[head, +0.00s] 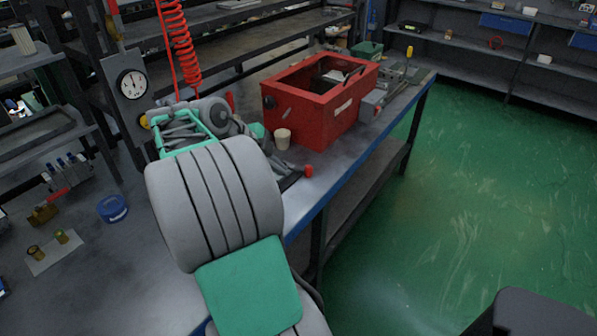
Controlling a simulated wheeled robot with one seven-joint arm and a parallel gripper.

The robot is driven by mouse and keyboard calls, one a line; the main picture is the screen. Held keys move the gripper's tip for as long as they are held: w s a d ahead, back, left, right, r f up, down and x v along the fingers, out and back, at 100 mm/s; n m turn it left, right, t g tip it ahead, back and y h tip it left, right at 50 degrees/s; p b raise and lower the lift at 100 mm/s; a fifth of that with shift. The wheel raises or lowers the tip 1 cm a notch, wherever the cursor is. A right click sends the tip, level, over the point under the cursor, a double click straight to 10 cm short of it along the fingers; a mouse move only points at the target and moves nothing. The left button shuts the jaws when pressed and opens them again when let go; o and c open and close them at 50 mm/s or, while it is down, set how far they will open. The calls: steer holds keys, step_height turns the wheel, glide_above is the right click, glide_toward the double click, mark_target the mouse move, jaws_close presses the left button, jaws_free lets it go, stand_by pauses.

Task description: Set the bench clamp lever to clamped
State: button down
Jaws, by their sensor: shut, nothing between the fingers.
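A small red cap or grip (308,171) shows near the blue front edge of the bench, beside a dark metal piece (291,182). This may be the bench clamp and its lever, but my arm covers most of it, so I cannot tell how the lever is set. My grey and teal arm reaches from the bottom centre up over the bench.
A red open-topped box (312,118) stands on the bench behind, with a beige cup (283,138) near it. A gauge panel (127,88) and a red coiled hose (178,45) are at left. A blue round container (112,208) sits left.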

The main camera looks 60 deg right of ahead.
steer(key=shift+w+f, duration=0.1)
steer(key=x, duration=0.9)
steer(key=d, duration=0.1)
steer(key=d+p, duration=0.1)
steer(key=d, duration=0.1)
steer(key=shift+w+d+f, duration=0.1)
steer(key=shift+d+f, duration=0.2)
steer(key=shift+f, duration=0.05)
steer(key=shift+d, duration=0.4)
steer(key=shift+d+n+b, duration=0.1)
steer(key=shift+n+b, duration=0.2)
steer(key=shift+b, duration=0.05)
